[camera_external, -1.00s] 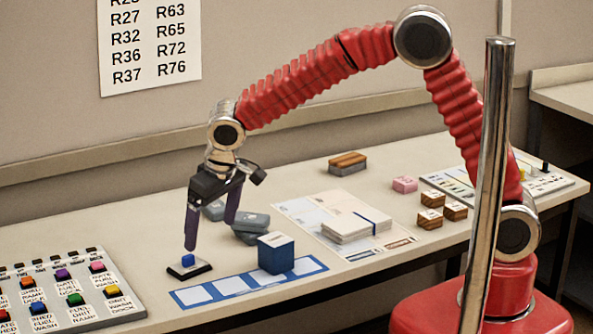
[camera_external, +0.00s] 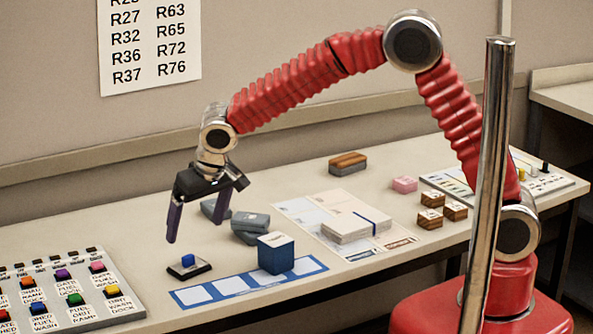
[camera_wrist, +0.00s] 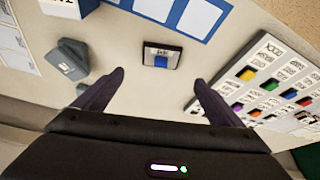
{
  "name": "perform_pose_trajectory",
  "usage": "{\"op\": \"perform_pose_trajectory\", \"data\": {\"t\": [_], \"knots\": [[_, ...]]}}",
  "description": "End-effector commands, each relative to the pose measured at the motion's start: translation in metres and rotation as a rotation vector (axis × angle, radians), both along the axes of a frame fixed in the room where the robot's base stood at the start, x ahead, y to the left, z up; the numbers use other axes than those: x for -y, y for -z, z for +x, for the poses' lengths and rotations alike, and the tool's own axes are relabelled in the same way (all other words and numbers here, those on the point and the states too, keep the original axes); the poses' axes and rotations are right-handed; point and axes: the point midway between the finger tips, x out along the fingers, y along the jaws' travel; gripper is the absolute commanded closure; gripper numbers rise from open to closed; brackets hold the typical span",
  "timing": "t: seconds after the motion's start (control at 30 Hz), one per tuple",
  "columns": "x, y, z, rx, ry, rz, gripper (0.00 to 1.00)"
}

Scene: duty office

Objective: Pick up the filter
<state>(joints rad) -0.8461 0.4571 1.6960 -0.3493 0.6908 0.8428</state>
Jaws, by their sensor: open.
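No label that I can read says which thing is the filter. My gripper (camera_external: 196,230) is open and empty above the table, behind and a little above a blue button on a black base (camera_external: 189,267). In the wrist view this button (camera_wrist: 161,57) lies just beyond my fingertips (camera_wrist: 158,78), between their lines. A blue box (camera_external: 276,254) stands on a blue strip with white squares (camera_external: 233,284), to the right of the button. Dark grey flat blocks (camera_external: 251,224) lie behind the box, partly stacked; another (camera_external: 212,209) is partly hidden by my finger.
A button panel (camera_external: 80,294) is at the front left. Papers with a banded white stack (camera_external: 350,229), brown blocks (camera_external: 430,218), a pink block (camera_external: 404,184) and a brown-and-grey block (camera_external: 348,163) are to the right. The table's back left is clear.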

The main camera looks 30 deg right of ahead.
Motion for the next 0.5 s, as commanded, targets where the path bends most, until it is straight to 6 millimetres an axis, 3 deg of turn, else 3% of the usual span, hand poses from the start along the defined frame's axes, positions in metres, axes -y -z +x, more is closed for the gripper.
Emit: {"op": "perform_pose_trajectory", "data": {"t": [0.3, 0.5], "knots": [[-0.004, 0.044, 0.017, -0.001, -0.001, -0.002, 0.09], [-0.006, 0.053, 0.021, 0.000, -0.001, 0.000, 0.09]]}}
